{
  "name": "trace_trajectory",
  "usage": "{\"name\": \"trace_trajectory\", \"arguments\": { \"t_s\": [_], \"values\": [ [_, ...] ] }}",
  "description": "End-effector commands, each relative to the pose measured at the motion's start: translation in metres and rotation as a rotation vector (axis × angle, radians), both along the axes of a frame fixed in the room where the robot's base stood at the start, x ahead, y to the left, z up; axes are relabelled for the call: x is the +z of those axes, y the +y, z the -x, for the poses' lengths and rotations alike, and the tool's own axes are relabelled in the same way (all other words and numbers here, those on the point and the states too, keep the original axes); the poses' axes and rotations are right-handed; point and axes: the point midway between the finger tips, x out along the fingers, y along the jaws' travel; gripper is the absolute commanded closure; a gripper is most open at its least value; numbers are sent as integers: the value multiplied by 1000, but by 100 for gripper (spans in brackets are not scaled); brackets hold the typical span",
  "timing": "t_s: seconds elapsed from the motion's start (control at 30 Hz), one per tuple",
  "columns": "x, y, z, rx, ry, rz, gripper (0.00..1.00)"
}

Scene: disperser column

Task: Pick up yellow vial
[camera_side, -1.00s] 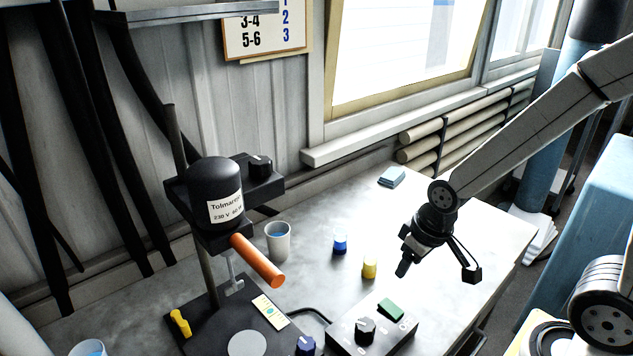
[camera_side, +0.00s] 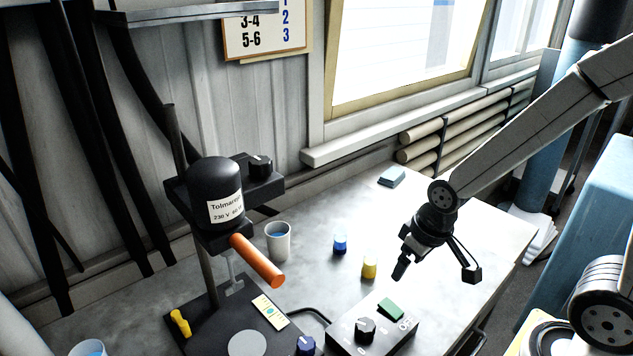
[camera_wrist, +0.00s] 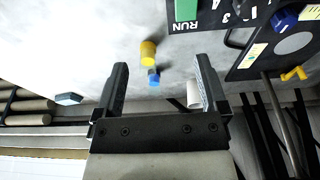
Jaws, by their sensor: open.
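The yellow vial (camera_side: 369,267) stands upright on the grey table, a little in front of and to the right of the blue vial (camera_side: 340,244). In the wrist view the yellow vial (camera_wrist: 148,52) is seen ahead of the jaws, with the blue vial (camera_wrist: 153,77) close by it. My gripper (camera_side: 436,272) is open and empty. It hangs above the table to the right of the yellow vial and apart from it. Its two fingers (camera_wrist: 160,75) are spread in the wrist view.
The disperser column (camera_side: 215,200) with an orange handle (camera_side: 258,261) stands at left. A cup of blue liquid (camera_side: 278,242) is left of the vials. A control box (camera_side: 372,334) with a knob lies in front.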

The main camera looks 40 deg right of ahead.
Motion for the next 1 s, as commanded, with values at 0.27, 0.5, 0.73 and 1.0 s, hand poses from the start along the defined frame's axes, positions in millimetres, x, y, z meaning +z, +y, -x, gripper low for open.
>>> {"name": "trace_trajectory", "arguments": {
  "t_s": [0.27, 0.5, 0.73, 1.0],
  "values": [
    [10, 0, -1, 0, -4, 0, 8],
    [31, 0, -1, 0, -3, 0, 8],
    [48, 0, -1, 0, -4, 0, 8],
    [46, -6, -2, -122, 68, -53, 8]
  ]
}}
